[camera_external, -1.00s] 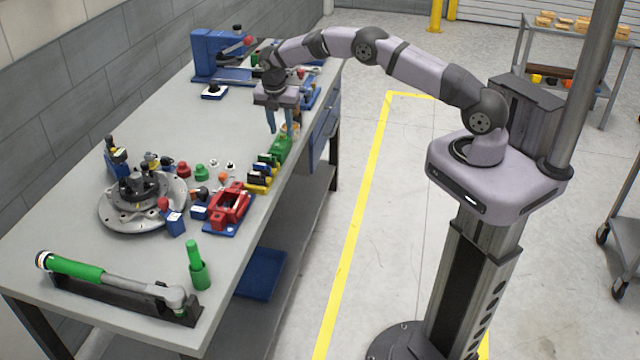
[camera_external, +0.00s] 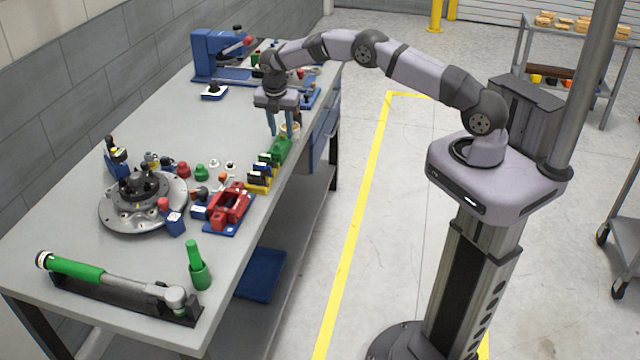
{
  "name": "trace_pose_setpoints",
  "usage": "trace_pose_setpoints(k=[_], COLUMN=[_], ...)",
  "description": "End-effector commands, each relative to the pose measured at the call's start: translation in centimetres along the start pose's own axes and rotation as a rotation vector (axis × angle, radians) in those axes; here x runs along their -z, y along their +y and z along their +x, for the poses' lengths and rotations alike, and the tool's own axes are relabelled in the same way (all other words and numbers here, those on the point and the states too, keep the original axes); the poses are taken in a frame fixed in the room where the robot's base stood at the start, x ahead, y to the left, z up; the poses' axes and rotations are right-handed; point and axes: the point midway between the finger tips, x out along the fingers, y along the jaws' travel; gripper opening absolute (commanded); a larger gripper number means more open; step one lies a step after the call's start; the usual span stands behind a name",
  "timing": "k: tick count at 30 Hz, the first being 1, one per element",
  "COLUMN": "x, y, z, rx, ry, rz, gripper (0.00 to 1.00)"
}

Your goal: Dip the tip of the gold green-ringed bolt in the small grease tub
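My gripper (camera_external: 281,130) points down above the right edge of the bench, near the green end of a row of coloured blocks (camera_external: 280,150). Its two blue fingers stand apart, and I see nothing clearly between them. A small pale tan tub (camera_external: 295,129), which looks like the grease tub, sits right behind the right finger and is partly hidden by it. I cannot make out the gold green-ringed bolt; it is too small or hidden at the fingers.
A red fixture on a blue base (camera_external: 230,207) and a round metal chassis part (camera_external: 143,203) stand nearer on the bench (camera_external: 120,262). A blue press (camera_external: 215,58) is at the back.

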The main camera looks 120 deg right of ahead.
Motion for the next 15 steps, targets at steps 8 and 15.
trace_pose_setpoints(k=[8, 15], x=[0.02, -0.01], y=[0.01, 0.02], z=[-0.01, -0.06], rx=[0.0, -0.001], ry=[0.0, 0.0], rz=[0.0, 0.0], gripper=[0.16, 0.0])
